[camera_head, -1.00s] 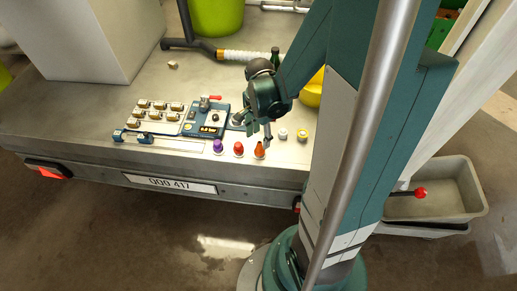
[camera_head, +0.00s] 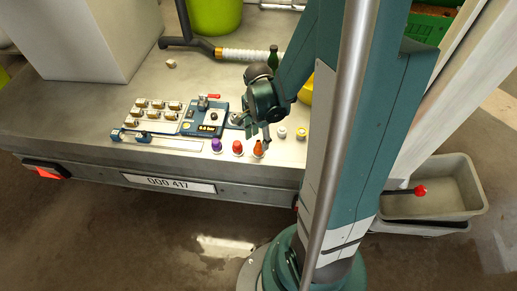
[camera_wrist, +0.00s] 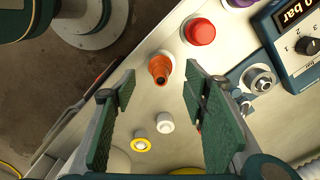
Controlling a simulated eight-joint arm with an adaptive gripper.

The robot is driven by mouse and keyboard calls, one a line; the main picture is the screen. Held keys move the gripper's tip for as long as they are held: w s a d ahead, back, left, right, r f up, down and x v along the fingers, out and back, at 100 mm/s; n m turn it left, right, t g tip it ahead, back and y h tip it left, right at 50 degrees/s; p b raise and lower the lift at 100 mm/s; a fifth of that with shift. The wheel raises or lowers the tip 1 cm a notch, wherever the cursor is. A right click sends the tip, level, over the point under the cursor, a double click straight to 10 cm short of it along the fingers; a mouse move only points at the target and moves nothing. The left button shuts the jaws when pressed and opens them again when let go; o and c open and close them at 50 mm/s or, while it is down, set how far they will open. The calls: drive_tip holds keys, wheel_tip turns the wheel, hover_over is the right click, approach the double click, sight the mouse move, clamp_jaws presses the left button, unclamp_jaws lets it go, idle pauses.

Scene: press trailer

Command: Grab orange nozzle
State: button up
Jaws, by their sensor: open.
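The orange nozzle (camera_head: 258,150) stands upright near the front edge of the trailer bed, at the right end of a short row. In the wrist view the orange nozzle (camera_wrist: 160,68) shows from above, ahead of and between the fingertips. My gripper (camera_head: 258,138) is just above and behind it in the head view. In the wrist view my gripper (camera_wrist: 158,85) has its two green-padded fingers wide apart with nothing between the pads. I cannot tell how far above the nozzle the fingertips are.
A red nozzle (camera_head: 237,148) and a purple nozzle (camera_head: 216,146) stand left of the orange one. A white cap (camera_head: 282,132) and a yellow ring piece (camera_head: 301,134) lie to the right. A blue gauge unit (camera_head: 205,118) and a connector tray (camera_head: 156,112) sit further left.

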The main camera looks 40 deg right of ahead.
sight(258, 146)
drive_tip(key=shift+f+b, duration=1.05)
drive_tip(key=shift+f, duration=1.55)
drive_tip(key=c, duration=1)
